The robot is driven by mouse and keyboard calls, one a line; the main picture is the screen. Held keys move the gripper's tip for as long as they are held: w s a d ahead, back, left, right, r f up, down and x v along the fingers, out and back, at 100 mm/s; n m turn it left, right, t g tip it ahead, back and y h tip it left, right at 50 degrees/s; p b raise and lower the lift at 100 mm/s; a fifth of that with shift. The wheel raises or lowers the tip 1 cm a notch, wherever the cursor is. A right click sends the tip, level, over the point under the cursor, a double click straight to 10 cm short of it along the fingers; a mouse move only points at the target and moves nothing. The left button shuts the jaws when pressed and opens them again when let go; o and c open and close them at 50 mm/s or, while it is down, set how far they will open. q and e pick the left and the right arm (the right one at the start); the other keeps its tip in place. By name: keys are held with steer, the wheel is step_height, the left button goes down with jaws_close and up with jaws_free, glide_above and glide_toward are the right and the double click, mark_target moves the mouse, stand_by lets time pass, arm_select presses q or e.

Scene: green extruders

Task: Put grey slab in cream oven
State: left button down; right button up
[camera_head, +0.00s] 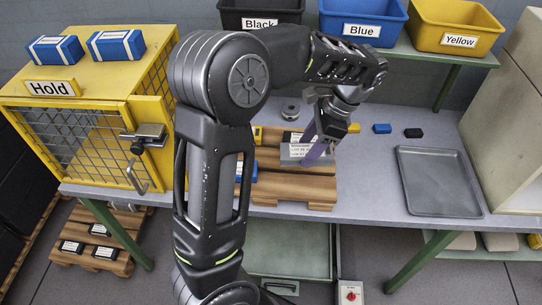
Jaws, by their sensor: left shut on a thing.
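My left gripper (320,138) points down over the wooden pallet (290,187) on the table. It is shut on a grey slab (294,152) with a white printed label. The slab is at the pallet's far right part; the fingers and wrist hide some of it, and I cannot tell whether it still touches the pallet. A large cream box (507,125), which looks like the cream oven, stands at the right edge, cut off by the frame; its opening is not clearly visible. My right gripper is not in view.
A grey metal tray (438,182) lies on the table between pallet and cream box. Small blue (382,129) and black (413,133) blocks lie behind it. A yellow Hold cage (95,100) stands left. Black, blue (362,25) and yellow (455,22) bins line the back shelf.

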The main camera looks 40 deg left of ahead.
mark_target(294, 148)
arm_select(q)
steer(key=shift+m+t, duration=0.3)
steer(key=shift+m, duration=0.3)
steer(key=a, duration=0.1)
steer(key=s+a+r, duration=0.1)
steer(key=s+a, duration=0.1)
steer(key=shift+a+r, duration=0.2)
steer(key=shift+r, duration=0.2)
step_height(294, 148, down, 4)
steer(key=b, duration=0.3)
steer(key=shift+r, duration=0.15)
steer(key=shift+f+p, duration=0.65)
steer(key=shift+f, duration=0.65)
step_height(294, 148, down, 3)
steer(key=shift+f, duration=0.4)
